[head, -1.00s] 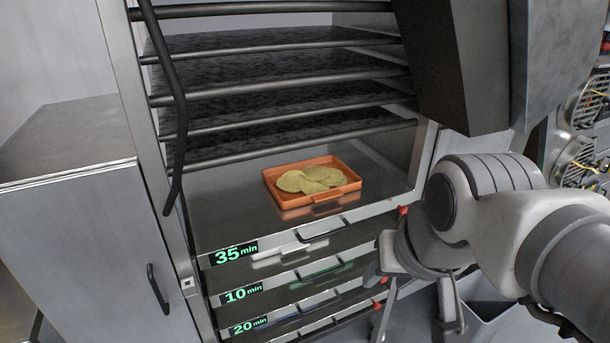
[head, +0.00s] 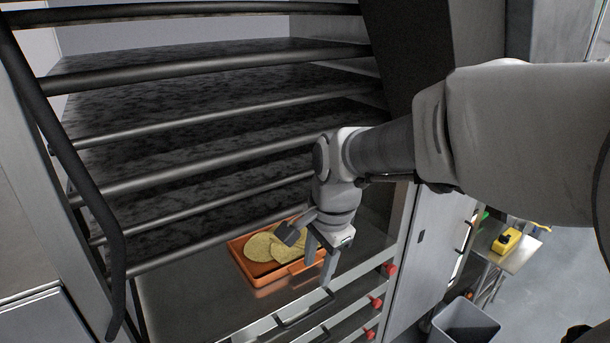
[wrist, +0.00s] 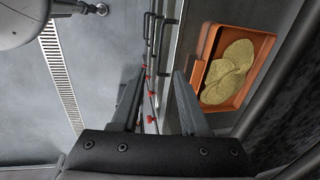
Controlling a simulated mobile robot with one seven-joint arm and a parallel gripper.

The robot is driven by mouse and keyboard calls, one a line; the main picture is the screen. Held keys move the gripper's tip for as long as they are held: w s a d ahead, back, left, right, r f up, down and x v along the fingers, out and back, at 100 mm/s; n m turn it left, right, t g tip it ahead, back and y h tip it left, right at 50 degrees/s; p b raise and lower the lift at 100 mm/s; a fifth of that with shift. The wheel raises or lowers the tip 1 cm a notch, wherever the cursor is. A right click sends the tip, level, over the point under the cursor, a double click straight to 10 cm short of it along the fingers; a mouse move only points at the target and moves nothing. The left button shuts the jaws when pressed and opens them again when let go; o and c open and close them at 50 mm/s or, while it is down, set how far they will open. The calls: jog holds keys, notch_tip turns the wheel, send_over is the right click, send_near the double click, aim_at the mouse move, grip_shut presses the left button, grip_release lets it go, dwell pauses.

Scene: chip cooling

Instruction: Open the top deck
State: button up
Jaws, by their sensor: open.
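In the head view, the stack of decks shows below the shelf that holds an orange tray. The top deck's front (head: 258,330) runs along the bottom of the picture, with a dark bar handle (head: 305,314). Its label is out of view. My gripper (head: 311,258) is open and empty, pointing down above the shelf's front edge, and overlaps the tray's right side in the picture. In the wrist view my gripper's two fingers (wrist: 157,103) are apart, with dark handles (wrist: 158,30) and red knobs beyond them.
The orange tray (head: 262,277) of yellow chips sits close to my gripper; it also shows in the wrist view (wrist: 266,45). Dark shelves (head: 200,105) with round bars are stacked above. A grey bin (head: 466,325) stands at lower right. Open floor (wrist: 95,60) lies beside the decks.

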aim_at(305, 316)
jog(key=w+f, duration=0.1)
jog(key=f, duration=0.4)
jog(key=w+a+f+b, duration=0.1)
jog(key=f, duration=0.5)
jog(key=w+a+f, duration=0.1)
jog(key=f, duration=0.5)
jog(key=shift+b, duration=0.35)
grip_shut()
dwell(0.6)
